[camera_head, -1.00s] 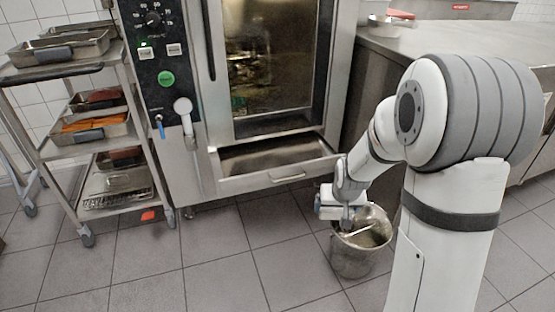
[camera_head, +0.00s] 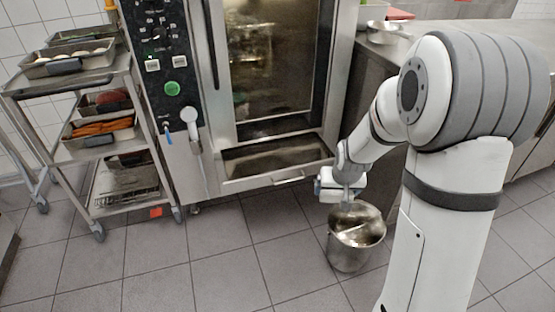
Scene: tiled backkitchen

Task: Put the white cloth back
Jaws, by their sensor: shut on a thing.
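My gripper (camera_head: 349,194) is over the steel bucket (camera_head: 345,257), close above its back rim, pointing down. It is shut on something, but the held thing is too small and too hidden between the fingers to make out. I cannot pick out a white cloth for certain. The bucket stands upright on the floor tiles, in front of the steel counter and to the left of my arm. Pale streaks show inside the bucket; I cannot tell whether they are cloth or reflections.
A tall oven (camera_head: 275,65) with an open, empty-looking lower drawer (camera_head: 250,180) stands behind the bucket. A trolley (camera_head: 75,85) with food trays is at left. A steel counter (camera_head: 400,50) runs along the right. The tiled floor (camera_head: 200,260) at front left is clear.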

